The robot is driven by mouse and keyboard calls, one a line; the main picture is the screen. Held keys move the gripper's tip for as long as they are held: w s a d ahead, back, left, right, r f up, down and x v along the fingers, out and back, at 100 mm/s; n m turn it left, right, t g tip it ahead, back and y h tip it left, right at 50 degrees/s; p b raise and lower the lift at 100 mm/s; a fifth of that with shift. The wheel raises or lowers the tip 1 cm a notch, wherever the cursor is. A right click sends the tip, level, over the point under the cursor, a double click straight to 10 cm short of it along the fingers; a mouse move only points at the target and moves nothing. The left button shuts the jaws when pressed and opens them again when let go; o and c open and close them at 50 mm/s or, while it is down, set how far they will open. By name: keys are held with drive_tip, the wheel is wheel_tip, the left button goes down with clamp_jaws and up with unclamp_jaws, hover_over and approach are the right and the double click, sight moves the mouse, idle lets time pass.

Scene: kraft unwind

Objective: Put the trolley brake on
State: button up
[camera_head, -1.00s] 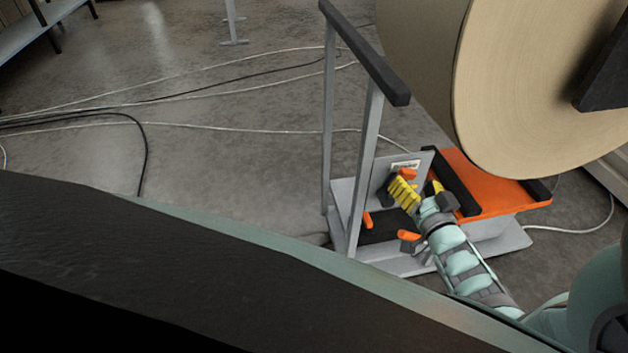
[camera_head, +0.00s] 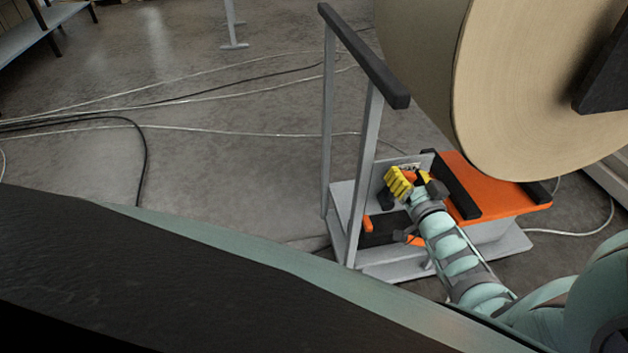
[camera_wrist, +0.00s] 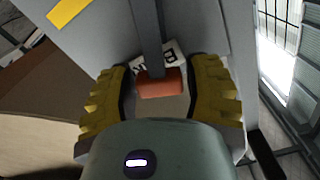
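The trolley has an orange deck (camera_head: 500,196), a grey base and an upright handle frame with a black bar (camera_head: 362,55). A grey panel with a white label (camera_wrist: 178,58) stands at its near end; the visible letters start with B. A grey lever with an orange grip (camera_wrist: 160,84) runs across the label in the wrist view. My gripper (camera_head: 409,181) has yellow fingers. In the wrist view it is open, with one finger on each side of the orange grip and a gap on both sides. In the head view, the fingers partly hide the orange grip.
A large kraft roll (camera_head: 545,90) hangs over the deck, close to my arm. The handle posts stand left of my gripper. Orange parts (camera_head: 367,224) show low on the trolley. Cables (camera_head: 140,150) lie on the otherwise open floor at left.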

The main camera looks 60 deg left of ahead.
drive_tip(key=shift+d, duration=0.1)
clamp_jaws()
drive_tip(key=shift+f, duration=0.1)
drive_tip(key=w+d+f+m+b, duration=0.2)
drive_tip(key=w+f+m+b, duration=0.3)
drive_tip(key=m, duration=0.8)
drive_tip(key=shift+w+d+f+m, duration=0.15)
drive_tip(key=shift+w+f+m, duration=0.2)
drive_tip(key=shift+f, duration=1.3)
drive_tip(key=shift+s+f+m, duration=0.1)
drive_tip(key=shift+f+m, duration=0.1)
drive_tip(key=shift+m, duration=0.05)
drive_tip(key=shift+o, duration=2.4)
unclamp_jaws()
drive_tip(key=shift+r, duration=0.1)
